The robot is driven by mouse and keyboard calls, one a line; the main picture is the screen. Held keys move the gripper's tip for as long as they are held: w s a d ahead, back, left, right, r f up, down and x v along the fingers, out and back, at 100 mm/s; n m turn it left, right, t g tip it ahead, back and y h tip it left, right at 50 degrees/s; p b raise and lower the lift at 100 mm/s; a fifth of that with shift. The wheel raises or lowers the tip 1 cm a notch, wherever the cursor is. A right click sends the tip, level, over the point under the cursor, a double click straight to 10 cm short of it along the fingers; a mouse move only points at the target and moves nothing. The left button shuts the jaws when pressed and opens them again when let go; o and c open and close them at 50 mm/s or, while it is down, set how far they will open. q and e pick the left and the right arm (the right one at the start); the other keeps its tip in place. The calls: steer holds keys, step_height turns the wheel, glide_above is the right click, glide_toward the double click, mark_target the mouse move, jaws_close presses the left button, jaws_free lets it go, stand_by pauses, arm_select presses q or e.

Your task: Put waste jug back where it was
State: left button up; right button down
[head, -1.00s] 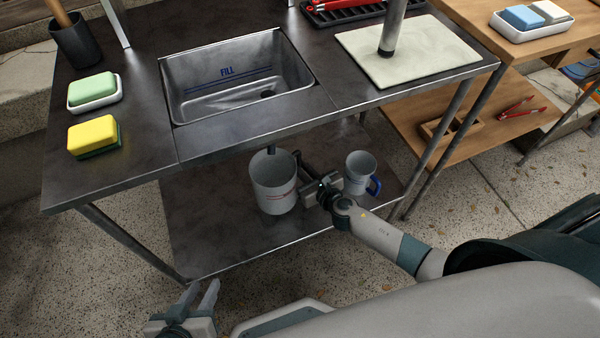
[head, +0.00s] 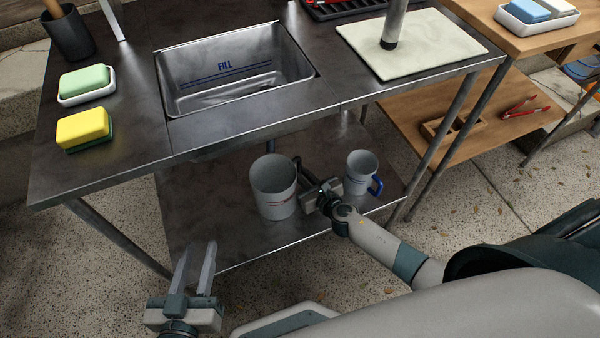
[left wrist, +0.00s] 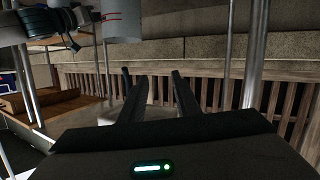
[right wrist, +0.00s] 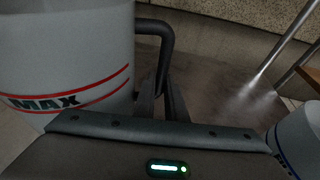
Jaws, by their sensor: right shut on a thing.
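The waste jug (head: 273,182), a large pale grey jug with red lines and a dark handle, is upright over the lower shelf (head: 245,248) beneath the sink. In the right wrist view the jug (right wrist: 65,60) shows the word MAX and its black handle (right wrist: 152,28). My right gripper (head: 312,196) is shut on that handle, to the right of the jug. I cannot tell whether the jug's base touches the shelf. My left gripper (head: 197,250) is open and empty, in front of the shelf's left part; its parted fingers also show in the left wrist view (left wrist: 151,76).
A smaller grey jug with a blue handle (head: 360,172) stands on the shelf just right of my right gripper. The metal tabletop (head: 250,128) with the sink (head: 235,75) overhangs the shelf. Table legs (head: 125,240) stand at the sides. The shelf's left part is clear.

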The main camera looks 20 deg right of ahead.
arm_select(q)
steer(key=shift+r+t, duration=0.15)
steer(key=shift+t, duration=0.15)
arm_select(e)
steer(key=shift+f, duration=0.1)
steer(key=c, duration=1.8)
jaws_free()
arm_select(q)
steer(key=shift+d+r, duration=0.2)
steer(key=shift+r, duration=0.2)
steer(key=shift+f, duration=0.15)
